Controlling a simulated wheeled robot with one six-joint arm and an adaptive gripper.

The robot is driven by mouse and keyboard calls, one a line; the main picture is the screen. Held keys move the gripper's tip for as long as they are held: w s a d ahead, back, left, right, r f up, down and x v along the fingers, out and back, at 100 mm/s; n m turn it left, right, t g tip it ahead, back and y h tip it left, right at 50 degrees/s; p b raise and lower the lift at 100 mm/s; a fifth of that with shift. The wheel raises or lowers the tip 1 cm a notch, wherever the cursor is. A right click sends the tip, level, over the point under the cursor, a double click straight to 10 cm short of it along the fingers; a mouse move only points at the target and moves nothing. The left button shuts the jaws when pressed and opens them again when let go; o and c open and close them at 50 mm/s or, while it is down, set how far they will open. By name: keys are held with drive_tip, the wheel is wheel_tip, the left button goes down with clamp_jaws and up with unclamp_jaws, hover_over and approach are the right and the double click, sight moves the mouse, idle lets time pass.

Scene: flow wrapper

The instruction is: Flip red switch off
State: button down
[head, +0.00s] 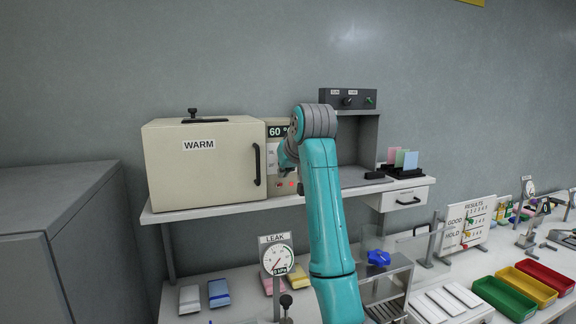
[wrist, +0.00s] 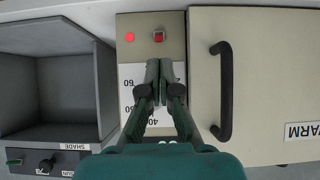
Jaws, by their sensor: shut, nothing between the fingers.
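The red switch (wrist: 158,37) sits in a small dark frame on the beige control panel (wrist: 137,22) of the WARM cabinet. A lit red lamp (wrist: 129,37) is beside it on the left in the wrist view. In the head view the panel is partly hidden by my arm; the lamp (head: 291,184) shows as a red spot there. My gripper (wrist: 157,66) is shut and empty, in front of the panel's number scale. Its fingertips are just below the switch in the wrist picture. Whether they touch the panel I cannot tell.
The WARM cabinet (head: 200,170) has a black door handle (head: 257,164) next to the panel. An open grey booth (wrist: 60,95) is on the panel's other side.

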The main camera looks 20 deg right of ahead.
sight(281, 184)
drive_tip(key=shift+x, duration=1.65)
drive_tip(key=shift+s+f+t, duration=0.25)
drive_tip(key=shift+t, duration=0.55)
drive_tip(key=shift+s+f+t, duration=0.35)
drive_tip(key=shift+f+t, duration=0.15)
drive_tip(key=shift+t, duration=0.5)
drive_tip(key=t, duration=0.1)
drive_tip(key=f+t, duration=0.1)
drive_tip(key=t, duration=0.1)
drive_tip(key=shift+s+f, duration=0.2)
drive_tip(key=shift+s, duration=0.1)
drive_tip(key=shift+r, duration=0.2)
